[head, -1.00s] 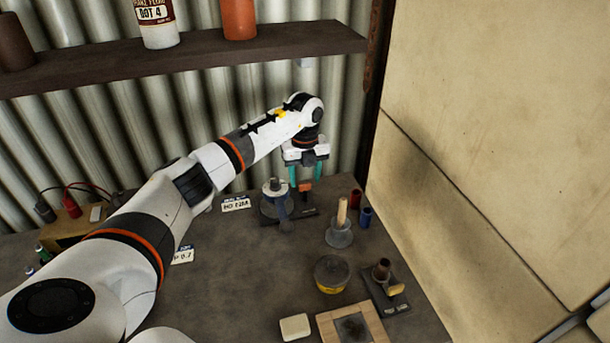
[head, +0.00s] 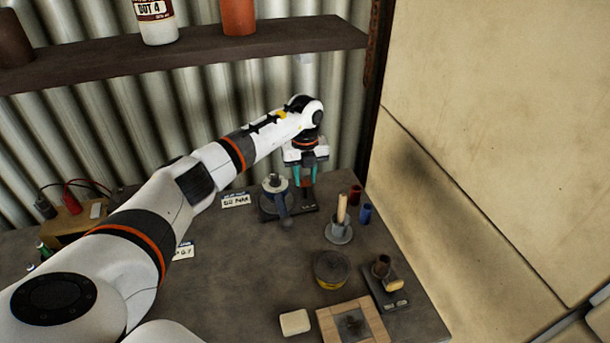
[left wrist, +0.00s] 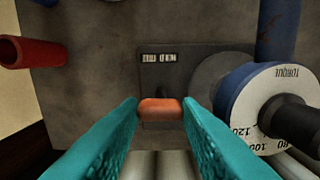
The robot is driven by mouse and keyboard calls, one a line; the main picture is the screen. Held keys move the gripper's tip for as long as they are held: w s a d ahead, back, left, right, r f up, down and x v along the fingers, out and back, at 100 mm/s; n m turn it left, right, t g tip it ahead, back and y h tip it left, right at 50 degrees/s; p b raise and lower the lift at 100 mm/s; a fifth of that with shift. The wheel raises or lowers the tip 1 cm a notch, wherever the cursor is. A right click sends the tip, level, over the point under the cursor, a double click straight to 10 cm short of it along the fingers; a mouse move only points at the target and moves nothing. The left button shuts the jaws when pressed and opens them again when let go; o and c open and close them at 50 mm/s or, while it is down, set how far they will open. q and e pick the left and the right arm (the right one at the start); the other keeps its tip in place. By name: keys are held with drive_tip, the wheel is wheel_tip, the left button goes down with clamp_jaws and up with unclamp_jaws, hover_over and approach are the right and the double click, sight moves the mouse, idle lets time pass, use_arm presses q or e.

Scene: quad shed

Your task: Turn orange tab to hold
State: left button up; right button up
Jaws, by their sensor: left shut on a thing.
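The orange tab (left wrist: 160,108) stands on a dark base plate (left wrist: 185,62) in the left wrist view. My left gripper (left wrist: 161,110) has its teal fingers on either side of the tab and is shut on it. In the head view my left gripper (head: 305,181) points down at the back of the bench, and the tab is mostly hidden between the fingers. A blue drum with a white dial marked TORQUE (left wrist: 270,105) stands beside the tab; it also shows in the head view (head: 275,184). My right gripper is not in view.
A red cup (head: 355,194) and a blue cup (head: 365,212) stand to the right of the gripper. A wooden-handled piece (head: 341,215), a round tin (head: 331,270) and a dark block with a tube (head: 385,280) stand nearer. The bench middle (head: 230,280) is clear.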

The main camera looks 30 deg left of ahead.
use_arm(q)
drive_tip(key=m+b, duration=0.2)
drive_tip(key=m, duration=0.2)
drive_tip(key=m+b, duration=0.1)
drive_tip(key=m, duration=0.3)
drive_tip(key=shift+m, duration=0.3)
drive_tip(key=m+b, duration=0.1)
drive_tip(key=m, duration=0.3)
drive_tip(key=shift+m+b, duration=0.3)
drive_tip(key=shift+b, duration=0.05)
drive_tip(key=m+b, duration=0.1)
drive_tip(key=m, duration=0.3)
drive_tip(key=shift+w+r, duration=0.1)
drive_tip(key=shift+m, duration=0.3)
drive_tip(key=o, duration=1)
